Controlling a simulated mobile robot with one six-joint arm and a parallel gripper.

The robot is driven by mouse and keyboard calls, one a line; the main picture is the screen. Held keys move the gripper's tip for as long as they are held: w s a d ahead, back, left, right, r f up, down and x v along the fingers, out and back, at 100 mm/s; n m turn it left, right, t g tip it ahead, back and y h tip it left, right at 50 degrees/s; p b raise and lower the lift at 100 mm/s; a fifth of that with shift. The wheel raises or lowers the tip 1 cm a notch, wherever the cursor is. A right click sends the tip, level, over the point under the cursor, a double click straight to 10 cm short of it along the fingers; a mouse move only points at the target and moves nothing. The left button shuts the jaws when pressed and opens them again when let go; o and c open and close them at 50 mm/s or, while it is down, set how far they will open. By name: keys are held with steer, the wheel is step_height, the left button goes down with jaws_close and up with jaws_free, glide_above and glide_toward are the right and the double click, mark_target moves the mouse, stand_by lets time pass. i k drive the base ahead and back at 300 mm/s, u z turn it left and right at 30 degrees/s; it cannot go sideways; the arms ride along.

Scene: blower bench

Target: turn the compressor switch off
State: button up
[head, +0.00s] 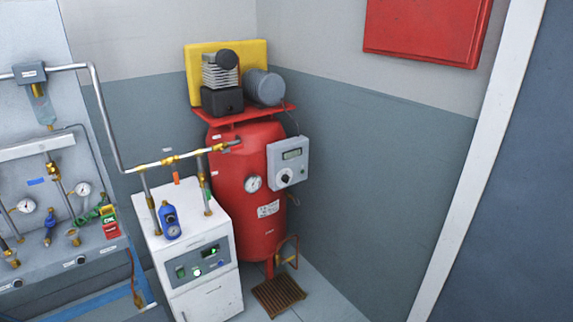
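The compressor is a red upright tank (238,190) in the room corner, with a finned pump (221,77) and a grey motor (264,88) on top. A grey control box (288,162) is on the tank's right side. It has a small display (292,154) and a round dark-and-white rotary knob (286,176), which looks like the compressor switch. The knob's exact setting is too small to read. My gripper is not in view.
A white cabinet (207,290) with a green-lit panel (203,262) stands in front left of the tank. Pipes (150,165) run from the tank to a bench (60,275) with gauges at left. A brown floor grate (278,296) lies below. Floor at right is clear.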

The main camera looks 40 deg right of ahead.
mark_target(285, 178)
steer(key=u, duration=1)
steer(key=i, duration=0.4)
steer(key=z, duration=0.35)
